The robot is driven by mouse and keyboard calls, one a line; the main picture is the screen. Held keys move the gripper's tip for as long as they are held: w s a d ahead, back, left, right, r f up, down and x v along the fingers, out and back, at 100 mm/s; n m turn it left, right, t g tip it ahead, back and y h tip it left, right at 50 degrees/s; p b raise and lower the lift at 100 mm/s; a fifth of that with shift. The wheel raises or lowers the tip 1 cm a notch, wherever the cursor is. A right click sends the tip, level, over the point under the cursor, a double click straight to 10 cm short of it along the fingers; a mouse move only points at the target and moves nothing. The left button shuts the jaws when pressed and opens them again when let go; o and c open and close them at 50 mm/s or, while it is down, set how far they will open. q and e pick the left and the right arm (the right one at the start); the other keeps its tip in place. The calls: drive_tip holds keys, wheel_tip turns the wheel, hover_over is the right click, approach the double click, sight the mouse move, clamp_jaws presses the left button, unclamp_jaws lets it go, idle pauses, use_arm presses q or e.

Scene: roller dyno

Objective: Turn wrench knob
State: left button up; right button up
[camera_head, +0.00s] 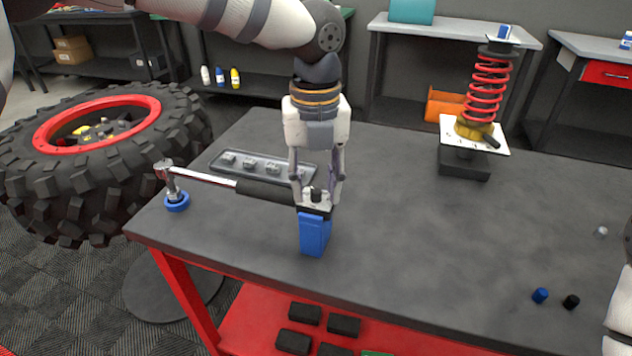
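A torque wrench (205,177) with a silver shaft and black handle lies across the left part of the dark table. Its head is at the left, over a blue ring-shaped piece (177,202). Its handle end meets a blue block stand (315,234).
A grey tray (212,164) with several metal parts lies behind the wrench. A red coil spring (487,85) stands on a black base at the back right. Blue (540,295) and black (571,302) caps lie at the front right. The table's middle is clear.

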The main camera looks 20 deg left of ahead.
use_arm(q)
drive_tip(key=shift+f, duration=0.1)
clamp_jaws()
idle(0.3)
drive_tip(key=m, duration=0.4)
drive_tip(key=shift+p, duration=0.3)
drive_tip(key=m, duration=0.4)
drive_tip(key=shift+m, duration=0.3)
drive_tip(key=m, duration=0.4)
drive_tip(key=shift+m, duration=2.5)
